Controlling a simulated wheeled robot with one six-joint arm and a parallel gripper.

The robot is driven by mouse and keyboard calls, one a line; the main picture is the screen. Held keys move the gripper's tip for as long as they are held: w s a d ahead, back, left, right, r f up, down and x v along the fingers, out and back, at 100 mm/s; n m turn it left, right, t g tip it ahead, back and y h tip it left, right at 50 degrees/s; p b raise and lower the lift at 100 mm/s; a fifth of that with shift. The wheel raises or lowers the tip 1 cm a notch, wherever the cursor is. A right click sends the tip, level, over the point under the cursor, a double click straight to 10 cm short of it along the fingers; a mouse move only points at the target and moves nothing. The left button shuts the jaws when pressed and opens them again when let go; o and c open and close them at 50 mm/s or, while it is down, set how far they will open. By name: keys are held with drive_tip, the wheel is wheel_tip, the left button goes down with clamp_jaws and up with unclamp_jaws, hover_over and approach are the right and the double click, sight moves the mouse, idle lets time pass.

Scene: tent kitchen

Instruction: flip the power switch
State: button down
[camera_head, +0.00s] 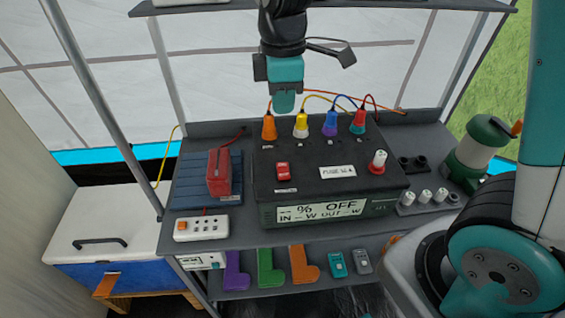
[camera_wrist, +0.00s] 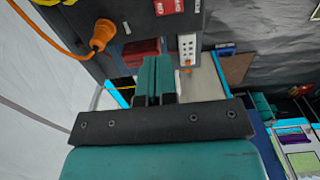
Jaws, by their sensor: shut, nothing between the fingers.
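The black power box (camera_head: 330,195) stands on the grey shelf, its front display (camera_head: 320,211) reading "OFF". A red rocker switch (camera_head: 283,171) sits on its top, left of the "FUSE" label (camera_head: 338,171). My gripper (camera_head: 285,108) is shut and empty, pointing down above the back of the box, apart from the switch. In the wrist view my gripper's teal fingers (camera_wrist: 155,72) are together. A red part with white marks (camera_wrist: 167,7) shows at the top edge there; I cannot tell surely if it is the switch.
Coloured plugs with cables (camera_head: 301,126) stand along the back of the box. A red block (camera_head: 219,172) and a white socket strip (camera_head: 201,227) lie to the left. A red-based white knob (camera_head: 378,162) stands right. A green lantern (camera_head: 480,148) is at the far right.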

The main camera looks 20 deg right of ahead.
sight(283, 164)
wheel_tip(283, 164, down, 14)
drive_tip(key=shift+r, duration=0.1)
idle(0.6)
